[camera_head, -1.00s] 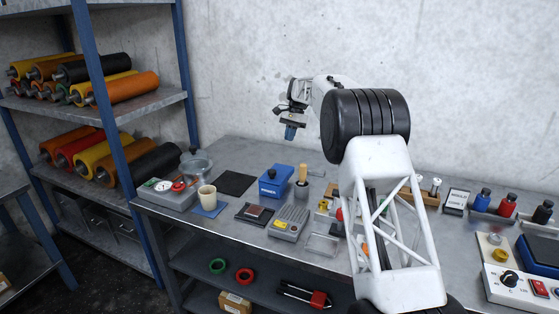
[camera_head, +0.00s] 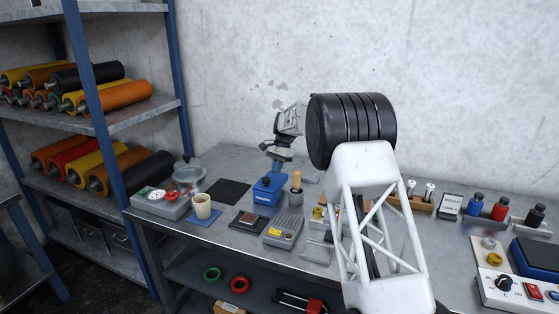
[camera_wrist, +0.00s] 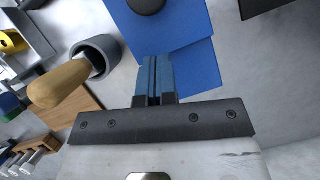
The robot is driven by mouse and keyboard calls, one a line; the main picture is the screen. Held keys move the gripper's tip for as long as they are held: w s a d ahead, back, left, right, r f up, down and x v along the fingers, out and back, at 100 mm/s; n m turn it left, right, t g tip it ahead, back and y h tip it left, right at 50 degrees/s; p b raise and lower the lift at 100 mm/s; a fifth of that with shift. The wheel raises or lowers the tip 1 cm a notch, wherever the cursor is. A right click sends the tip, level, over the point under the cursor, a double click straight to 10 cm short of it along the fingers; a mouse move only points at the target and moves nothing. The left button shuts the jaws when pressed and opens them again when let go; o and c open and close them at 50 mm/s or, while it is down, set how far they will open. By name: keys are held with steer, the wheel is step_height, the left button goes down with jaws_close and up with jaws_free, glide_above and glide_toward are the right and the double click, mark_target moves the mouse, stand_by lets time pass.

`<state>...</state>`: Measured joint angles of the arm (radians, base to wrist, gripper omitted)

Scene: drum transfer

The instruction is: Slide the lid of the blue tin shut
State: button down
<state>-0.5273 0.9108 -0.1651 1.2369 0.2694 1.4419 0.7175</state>
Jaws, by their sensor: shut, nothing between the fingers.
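The blue tin (camera_head: 264,197) stands on the bench, with a dark knob (camera_head: 267,181) on its lid. In the wrist view the lid (camera_wrist: 185,22) and its knob (camera_wrist: 147,4) are at the top. Another blue surface of the tin (camera_wrist: 195,70) shows beyond the lid's edge, on the gripper side. My gripper (camera_head: 277,167) is low at the tin's far side. Its blue fingers (camera_wrist: 155,62) are shut with nothing between them and overlap the tin's edge in the wrist view. I cannot tell whether they touch it.
A grey cup with a wooden-handled tool (camera_head: 296,188) stands close to the tin's right. A black mat (camera_head: 228,191) lies to its left. A grey device (camera_head: 283,230) and a dark tray (camera_head: 248,221) are in front. The bench near the wall is fairly clear.

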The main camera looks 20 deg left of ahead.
mark_target(268, 178)
steer(key=shift+s+a+r, duration=0.1)
steer(key=shift+s+a, duration=0.15)
steer(key=shift+s, duration=0.5)
steer(key=shift+s+a+r, duration=0.1)
steer(key=shift+s+a, duration=0.1)
steer(key=shift+s, duration=0.55)
steer(key=shift+s, duration=1)
steer(key=shift+s+a+f, duration=0.1)
